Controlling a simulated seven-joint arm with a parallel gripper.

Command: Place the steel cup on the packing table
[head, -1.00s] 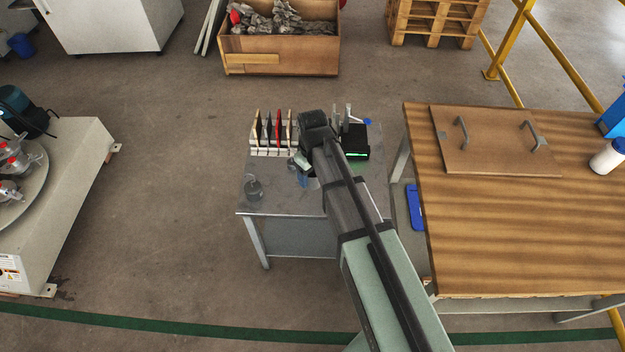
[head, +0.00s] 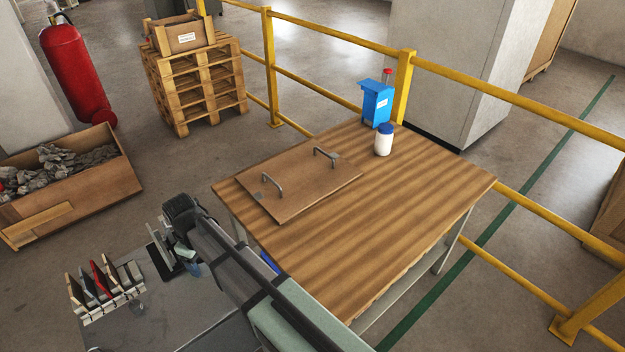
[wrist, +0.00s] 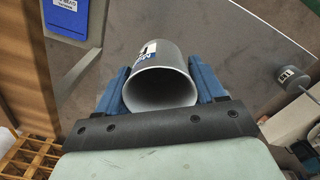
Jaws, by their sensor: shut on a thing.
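The steel cup (wrist: 165,88) is between the blue fingers of my gripper (wrist: 160,78) in the wrist view, its open rim facing the camera and a blue-and-white label on its side. My gripper is shut on it. In the head view my gripper is over the grey metal table (head: 185,318) at the lower left, and my arm hides most of it and the cup. The packing table, which I take to be the wood-topped table (head: 400,210), stands to the right of my gripper.
A board with two handles (head: 290,190) covers the wooden top's left part. A white bottle (head: 383,142) and blue box (head: 376,104) stand at its back. Its middle and right are bare. A rack (head: 105,288) stands on the metal table. Yellow rails (head: 480,85) run behind.

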